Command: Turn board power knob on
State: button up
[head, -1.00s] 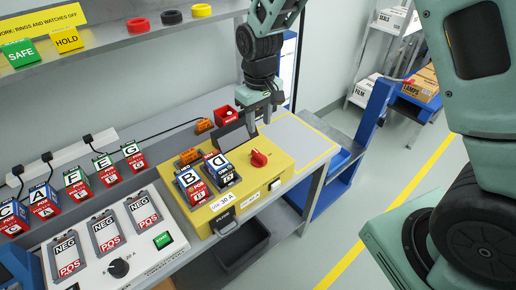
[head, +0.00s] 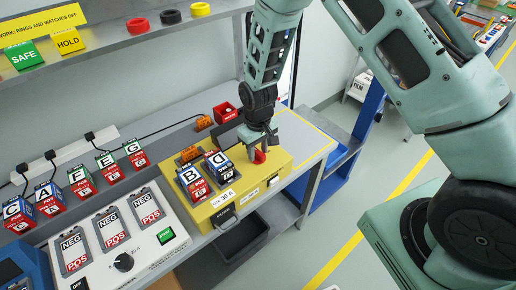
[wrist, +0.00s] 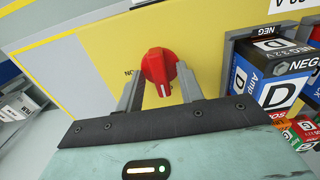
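The red power knob (wrist: 160,70) sits on the yellow board (wrist: 95,50), with its white pointer line toward the gripper in the wrist view. Part of a black label shows on its left. In the head view the knob (head: 259,156) is partly hidden behind my gripper (head: 256,142). My gripper (wrist: 160,92) has its two grey fingers apart, one on each side of the knob's lower part. The fingers look open around it; I cannot tell whether either touches.
Battery blocks B (head: 193,183) and D (head: 218,167) stand in the yellow board beside the knob; D (wrist: 275,80) is close to the right finger in the wrist view. The grey tabletop to the right is clear.

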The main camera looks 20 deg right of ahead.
grip_shut()
jog(key=shift+m, duration=0.4)
jog(key=m+b, duration=0.1)
jog(key=m, duration=1.1)
jog(key=shift+r+m, duration=0.1)
jog(key=shift+m, duration=0.3)
jog(key=m+p, duration=0.1)
jog(key=m, duration=0.3)
jog(key=shift+m+p, duration=0.3)
